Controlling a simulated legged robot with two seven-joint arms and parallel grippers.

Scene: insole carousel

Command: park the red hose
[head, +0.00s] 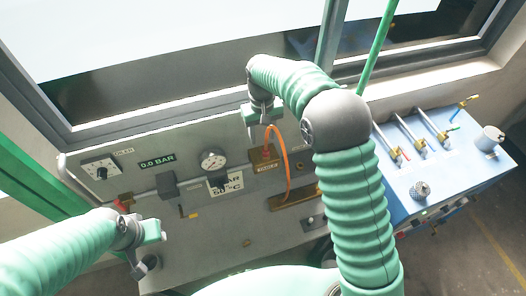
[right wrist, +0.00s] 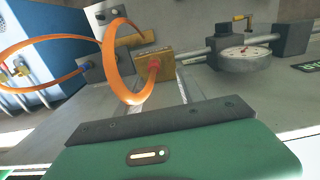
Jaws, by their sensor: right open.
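The only hose I see is orange (head: 286,170), with a reddish collar at one end. It arcs from a brass block (head: 264,156) on the grey panel down past a brass bar (head: 296,199). My right gripper (head: 263,116) is open above the brass block, apart from the hose as far as I can tell. My left gripper (head: 146,249) hangs at the panel's lower left; its jaw gap is unclear.
The grey panel carries a round gauge (head: 213,160), a 0.0 BAR display (head: 157,162) and a black knob (head: 101,168). A blue console (head: 440,165) with several levers stands to the right. A window frame runs behind. My right forearm covers part of the panel's right side.

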